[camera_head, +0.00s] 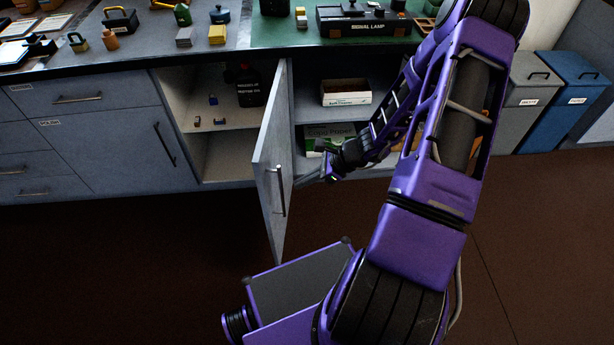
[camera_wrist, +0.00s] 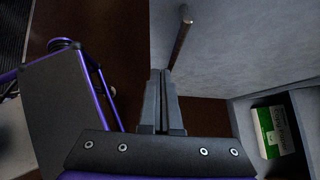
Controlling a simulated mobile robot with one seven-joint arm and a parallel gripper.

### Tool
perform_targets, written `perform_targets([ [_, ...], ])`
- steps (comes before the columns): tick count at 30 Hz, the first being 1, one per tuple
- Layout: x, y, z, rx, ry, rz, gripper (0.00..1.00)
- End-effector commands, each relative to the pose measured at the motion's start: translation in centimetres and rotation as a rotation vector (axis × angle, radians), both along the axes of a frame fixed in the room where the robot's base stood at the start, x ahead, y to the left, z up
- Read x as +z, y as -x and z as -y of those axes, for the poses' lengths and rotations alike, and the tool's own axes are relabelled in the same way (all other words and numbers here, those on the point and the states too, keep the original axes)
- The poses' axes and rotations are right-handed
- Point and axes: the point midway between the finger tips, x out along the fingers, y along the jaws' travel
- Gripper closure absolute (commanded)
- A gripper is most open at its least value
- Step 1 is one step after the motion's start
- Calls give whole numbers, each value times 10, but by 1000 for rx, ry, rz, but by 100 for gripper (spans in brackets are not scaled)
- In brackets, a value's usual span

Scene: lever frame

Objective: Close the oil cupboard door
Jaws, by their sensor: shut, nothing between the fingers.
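The oil cupboard door (camera_head: 272,150) is a grey panel that stands swung open, jutting out from the cabinet front. Its bar handle (camera_head: 280,192) is on the face I see. The open cupboard (camera_head: 215,155) to its left holds a dark bottle (camera_head: 246,84) and a few small items. My gripper (camera_head: 308,180) is just right of the door, low down. In the wrist view its fingers (camera_wrist: 161,100) are shut and empty, beside the door panel (camera_wrist: 235,45) and below the handle (camera_wrist: 181,38). I cannot tell whether they touch the door.
An open shelf bay right of the door holds a white box (camera_head: 346,92) and a green-and-white box (camera_head: 325,138). The worktop (camera_head: 270,45) above carries tools and a signal lamp case (camera_head: 362,20). Grey (camera_head: 523,98) and blue (camera_head: 570,95) bins stand right. Floor before the left drawers is clear.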

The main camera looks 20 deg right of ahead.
Motion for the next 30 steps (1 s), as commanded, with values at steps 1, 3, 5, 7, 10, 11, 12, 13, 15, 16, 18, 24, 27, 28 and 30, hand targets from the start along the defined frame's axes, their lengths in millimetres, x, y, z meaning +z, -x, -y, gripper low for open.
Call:
perform_targets([
  [1, -10, -3, -9, 3, -4, -1, 100],
  [3, -21, -9, -18, 2, -3, -2, 100],
  [5, -30, -13, -26, 3, -2, -1, 100],
  [7, -39, -17, -34, 2, -1, -2, 100],
  [10, -37, -26, -48, 4, 2, 1, 100],
  [11, -36, -28, -52, 4, 1, 1, 100],
  [12, -37, -30, -56, 4, 1, 1, 100],
  [13, -37, -32, -58, 3, 2, 1, 100],
  [15, -37, -34, -62, 3, 3, 2, 100],
  [16, -36, -35, -64, 3, 3, 2, 100],
  [18, -36, -37, -66, 3, 3, 2, 100],
  [24, -37, -37, -67, 2, 3, 1, 100],
  [27, -37, -37, -67, 2, 3, 1, 100],
  [28, -37, -37, -67, 2, 3, 1, 100],
  [30, -37, -38, -68, 2, 3, 1, 100],
])
